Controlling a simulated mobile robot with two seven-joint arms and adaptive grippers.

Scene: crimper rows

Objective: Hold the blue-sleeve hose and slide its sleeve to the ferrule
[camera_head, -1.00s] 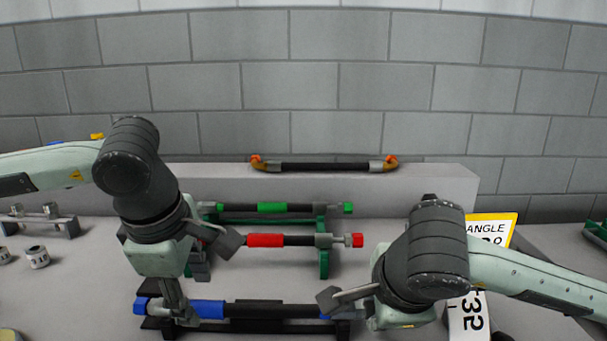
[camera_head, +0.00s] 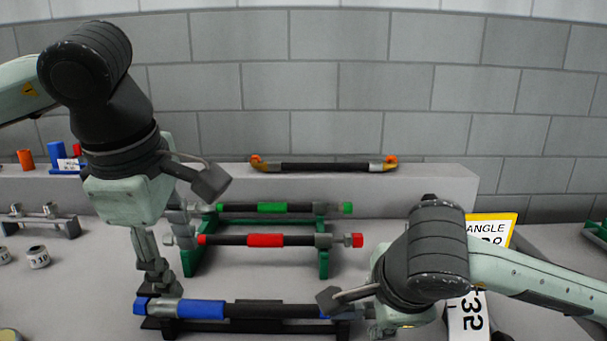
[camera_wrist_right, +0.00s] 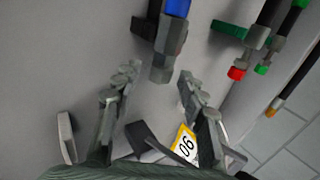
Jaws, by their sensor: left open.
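The blue-sleeve hose (camera_head: 265,311) lies level on a low black rack at the front. Its blue sleeve (camera_head: 203,309) covers the left part, with dark hose to the right. A blue cap is at the left end, and a grey ferrule (camera_head: 343,312) with a blue bit beside it is at the right end. My left gripper (camera_head: 170,266) is open and empty, above the hose's left end. My right gripper is largely hidden by its own arm in the head view. In the right wrist view its fingers (camera_wrist_right: 157,80) are apart, with the hose's grey end (camera_wrist_right: 162,66) just ahead between them.
Behind are a red-sleeve hose (camera_head: 265,240) and a green-sleeve hose (camera_head: 272,208) on green stands. A dark hose with orange ends (camera_head: 325,167) lies on the back ledge (camera_head: 445,180). A yellow-edged sign (camera_head: 492,230) stands right; small metal parts (camera_head: 38,257) lie left.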

